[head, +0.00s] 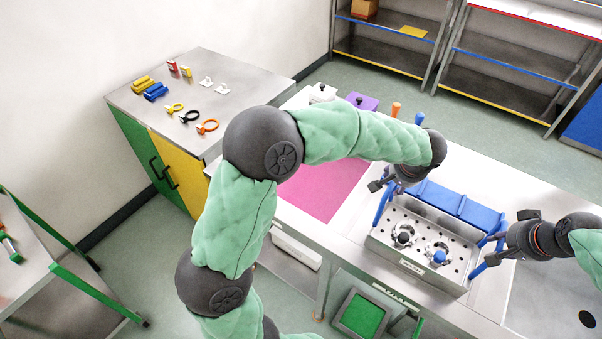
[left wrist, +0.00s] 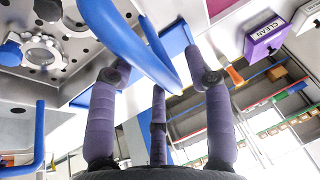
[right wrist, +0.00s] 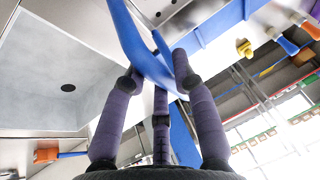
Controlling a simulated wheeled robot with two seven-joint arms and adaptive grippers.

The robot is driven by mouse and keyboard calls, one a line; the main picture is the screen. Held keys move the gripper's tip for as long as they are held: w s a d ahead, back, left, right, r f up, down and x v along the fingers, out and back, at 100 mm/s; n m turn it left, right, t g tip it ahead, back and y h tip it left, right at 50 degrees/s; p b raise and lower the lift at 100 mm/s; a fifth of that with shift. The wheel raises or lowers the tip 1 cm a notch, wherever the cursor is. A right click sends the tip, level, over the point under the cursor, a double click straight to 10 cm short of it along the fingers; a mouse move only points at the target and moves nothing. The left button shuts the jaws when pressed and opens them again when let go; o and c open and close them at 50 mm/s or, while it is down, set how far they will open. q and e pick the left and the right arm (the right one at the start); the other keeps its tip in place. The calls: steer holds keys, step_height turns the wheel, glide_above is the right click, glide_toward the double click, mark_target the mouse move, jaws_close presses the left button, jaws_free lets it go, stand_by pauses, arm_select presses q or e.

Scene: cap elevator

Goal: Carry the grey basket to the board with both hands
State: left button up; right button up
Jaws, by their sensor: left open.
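The grey basket (head: 413,268) is a perforated metal tray on the steel table, holding metal fittings, one with a black knob and one with a blue knob (head: 438,257). It has a blue handle at each end. My left gripper (head: 380,187) is at the left handle (head: 383,208); in the left wrist view the handle (left wrist: 125,40) crosses between its spread, open fingers. My right gripper (head: 494,249) is at the right handle (head: 484,267); in the right wrist view the handle (right wrist: 135,40) passes between its fingers, grip unclear. A flat magenta board (head: 318,188) lies left of the basket, partly behind my left arm.
A sink (head: 560,290) lies to the right. A purple block labelled CLEAN (left wrist: 265,38) and orange and blue tool handles are at the table's back. A side cabinet (head: 225,75) holds coloured clamps.

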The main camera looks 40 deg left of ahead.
steer(key=shift+o, duration=1.1)
arm_select(q)
steer(key=shift+r, duration=0.2)
arm_select(e)
steer(key=shift+r, duration=0.1)
steer(key=shift+r+p, duration=1.25)
steer(key=shift+p, duration=0.05)
arm_select(q)
steer(key=v, duration=0.7)
steer(key=shift+a, duration=0.2)
steer(key=shift+s+a+r+p, duration=0.25)
steer(key=shift+a+r, duration=0.4)
steer(key=shift+a, duration=0.1)
steer(key=shift+s+a+r+p, duration=0.25)
steer(key=shift+a+r, duration=0.4)
steer(key=shift+a, duration=0.15)
arm_select(e)
steer(key=shift+r, duration=0.5)
steer(key=shift+r, duration=0.1)
